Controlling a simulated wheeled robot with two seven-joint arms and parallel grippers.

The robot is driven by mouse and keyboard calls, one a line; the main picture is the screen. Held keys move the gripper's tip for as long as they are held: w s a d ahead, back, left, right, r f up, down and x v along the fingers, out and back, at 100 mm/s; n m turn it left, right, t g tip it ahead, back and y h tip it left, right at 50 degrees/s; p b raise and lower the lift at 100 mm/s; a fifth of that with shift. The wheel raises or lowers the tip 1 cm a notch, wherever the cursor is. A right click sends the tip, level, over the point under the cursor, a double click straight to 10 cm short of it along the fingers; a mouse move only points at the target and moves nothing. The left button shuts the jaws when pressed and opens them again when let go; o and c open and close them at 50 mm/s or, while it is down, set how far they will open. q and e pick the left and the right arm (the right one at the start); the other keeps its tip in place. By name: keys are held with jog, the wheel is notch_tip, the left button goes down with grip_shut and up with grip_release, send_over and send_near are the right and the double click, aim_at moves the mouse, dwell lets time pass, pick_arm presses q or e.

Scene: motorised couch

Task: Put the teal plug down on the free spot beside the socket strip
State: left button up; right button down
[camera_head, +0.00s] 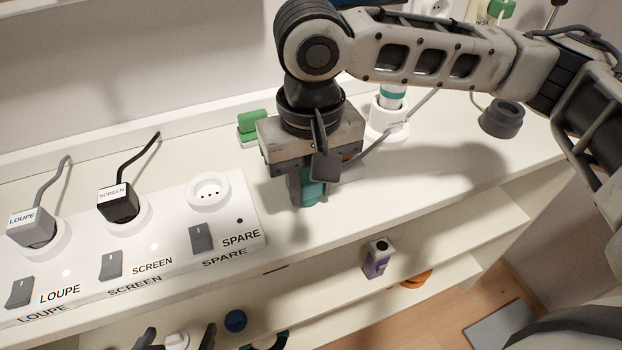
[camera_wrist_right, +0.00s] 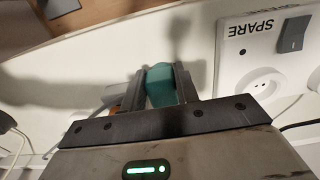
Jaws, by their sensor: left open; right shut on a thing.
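My right gripper (camera_head: 308,190) points down and is shut on the teal plug (camera_head: 314,193). The plug also shows between the fingers in the right wrist view (camera_wrist_right: 162,84). It is over the white worktop just right of the white socket strip (camera_head: 168,222), apart from it. Whether its lower end touches the worktop, I cannot tell. The strip's SPARE socket (camera_head: 208,190) is empty; it also shows in the right wrist view (camera_wrist_right: 264,84). My left gripper (camera_head: 178,338) is open at the lower edge of the head view, only its dark fingertips showing.
LOUPE (camera_head: 32,227) and SCREEN (camera_head: 118,203) plugs sit in the strip. A green block (camera_head: 250,124) and a white socket (camera_head: 388,120) holding a white-and-teal piece stand behind my right gripper. A purple item (camera_head: 377,260) is on the shelf below.

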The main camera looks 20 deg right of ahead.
jog(key=c, duration=1.1)
grip_release()
jog(key=shift+f, duration=0.15)
jog(key=shift+o, duration=0.2)
pick_arm(q)
jog(key=shift+s+a+r+p, duration=0.1)
jog(key=shift+a+r+p, duration=0.15)
jog(key=shift+p, duration=0.55)
pick_arm(e)
notch_tip(320, 180, up, 12)
jog(key=shift+r, duration=0.2)
